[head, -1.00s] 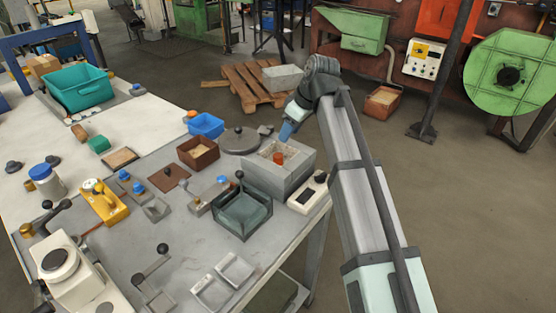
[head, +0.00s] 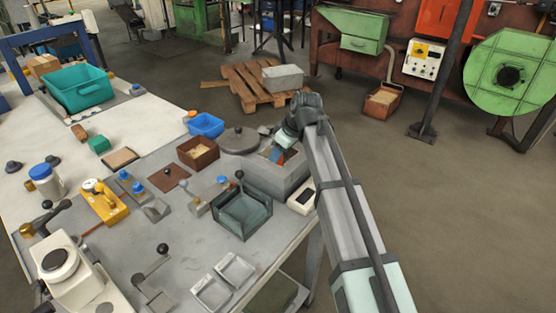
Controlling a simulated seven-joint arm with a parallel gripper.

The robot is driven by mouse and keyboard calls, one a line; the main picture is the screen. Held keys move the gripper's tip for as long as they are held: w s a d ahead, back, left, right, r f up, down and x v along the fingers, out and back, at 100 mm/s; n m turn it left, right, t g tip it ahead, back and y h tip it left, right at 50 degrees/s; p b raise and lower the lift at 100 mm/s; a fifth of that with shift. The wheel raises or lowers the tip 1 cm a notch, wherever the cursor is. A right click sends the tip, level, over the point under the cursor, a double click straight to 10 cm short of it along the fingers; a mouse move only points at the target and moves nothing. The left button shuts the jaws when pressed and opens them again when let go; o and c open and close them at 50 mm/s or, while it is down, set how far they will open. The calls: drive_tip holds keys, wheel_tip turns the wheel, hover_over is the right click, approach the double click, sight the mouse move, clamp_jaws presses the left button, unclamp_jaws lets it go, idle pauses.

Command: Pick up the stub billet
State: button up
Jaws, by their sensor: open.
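The stub billet (head: 284,160) is a small orange-red piece inside a grey, open-topped block furnace (head: 286,180) at the table's right edge. Only a sliver of it shows beside my fingers. My gripper (head: 276,156), with blue fingers, is open and reaches down into the furnace opening at the billet. My wrist and fingers hide most of the billet, so I cannot tell whether the fingers stand around it or touch it.
A round grey lid (head: 239,140) lies left of the furnace. A dark green-grey tray (head: 242,214) stands in front of it, and a brown box (head: 198,153) and blue bin (head: 206,125) stand further left. A white control box (head: 301,201) sits at the furnace's front right.

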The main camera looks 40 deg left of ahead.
drive_tip(key=shift+x, duration=0.9)
drive_tip(key=shift+c, duration=0.4)
clamp_jaws()
